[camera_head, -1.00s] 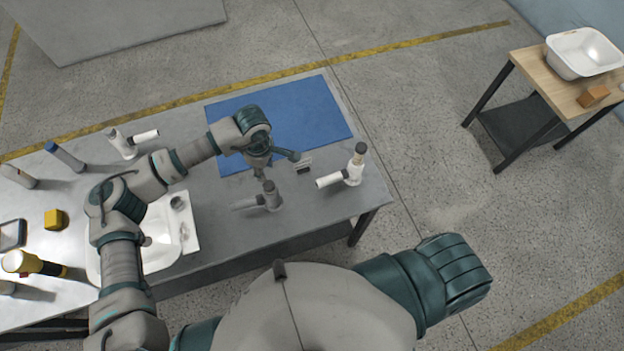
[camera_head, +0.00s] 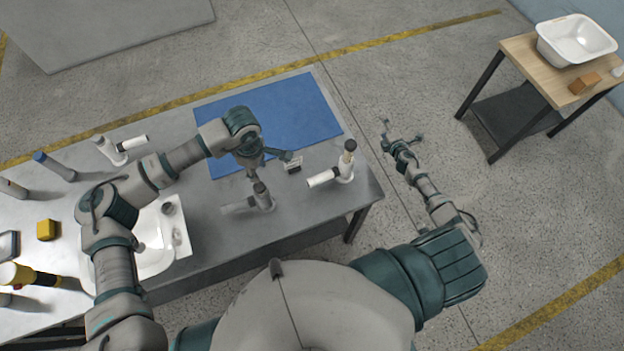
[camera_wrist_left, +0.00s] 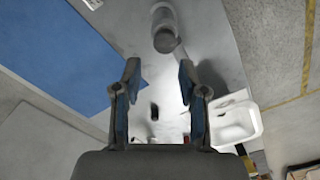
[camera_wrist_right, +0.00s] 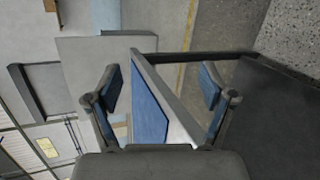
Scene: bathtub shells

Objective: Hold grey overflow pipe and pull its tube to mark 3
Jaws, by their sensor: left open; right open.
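The grey overflow pipe (camera_head: 264,199) stands upright near the front edge of the metal table, with its grey tube (camera_head: 238,207) reaching out to the left. My left gripper (camera_head: 273,167) is open and empty just behind and above the pipe. In the left wrist view the pipe (camera_wrist_left: 166,30) shows at the top, beyond the open fingers (camera_wrist_left: 160,68). My right gripper (camera_head: 402,130) is open and empty, out past the table's right end. In the right wrist view its fingers (camera_wrist_right: 160,72) hold nothing. Marks on the tube are too small to read.
A blue mat (camera_head: 300,105) covers the back right. A white tub shell (camera_head: 155,258), yellow block (camera_head: 46,230) and other pipes (camera_head: 108,148) are on the left.

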